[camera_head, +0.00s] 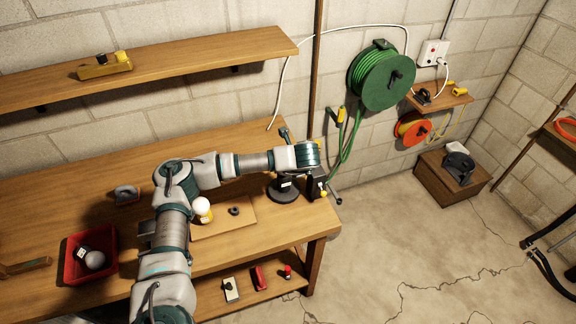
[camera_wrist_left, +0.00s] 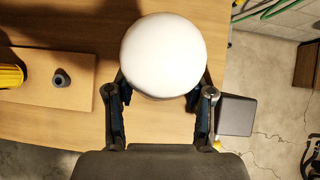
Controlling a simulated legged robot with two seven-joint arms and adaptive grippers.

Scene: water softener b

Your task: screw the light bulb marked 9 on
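In the left wrist view a large white globe (camera_wrist_left: 163,55), which looks like a bulb, sits between the two fingers of my left gripper (camera_wrist_left: 160,100). The globe hides the fingertips, so I cannot tell if they press on it. In the head view my left arm reaches over the round dark base (camera_head: 285,193) near the bench's right end and hides the globe. A white bulb with a yellow part (camera_head: 203,209) is on the wooden board (camera_head: 235,224). No number is readable. My right gripper is not in view.
A small dark ring (camera_head: 234,211) lies on the board. A dark box-like object (camera_head: 317,184) is at the bench's right edge, close to my left wrist. A green hose reel (camera_head: 382,78) hangs on the wall behind.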

